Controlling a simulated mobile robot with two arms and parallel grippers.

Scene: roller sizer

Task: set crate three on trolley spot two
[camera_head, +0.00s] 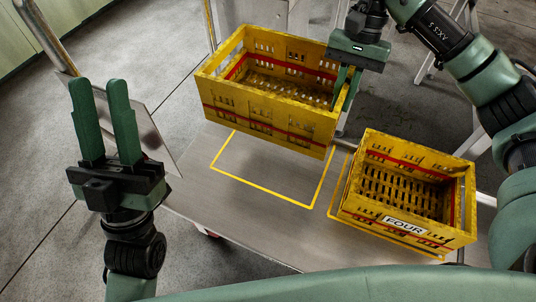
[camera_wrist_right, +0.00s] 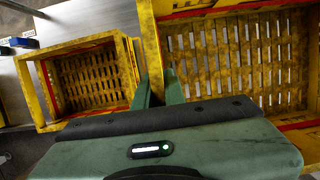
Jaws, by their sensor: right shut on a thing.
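A yellow crate with a red stripe (camera_head: 268,123) hangs in my right gripper (camera_head: 347,82), which is shut on its right rim. No number label shows on this crate. It is tilted and empty, above the far side of a yellow outlined square (camera_head: 268,192) on the grey trolley top (camera_head: 232,224). In the right wrist view the same crate's rim (camera_wrist_right: 152,45) runs between the fingers. A second yellow crate labelled FOUR (camera_head: 403,226) stands inside another outline to the right, empty. My left gripper (camera_head: 107,125) is open and empty, left of the trolley.
The FOUR crate also shows in the right wrist view (camera_wrist_right: 62,118), close beside the held crate. A metal rail (camera_head: 345,142) runs along the trolley's far edge. A slanted grey panel (camera_head: 150,130) stands at the trolley's left. The outlined square has nothing standing in it.

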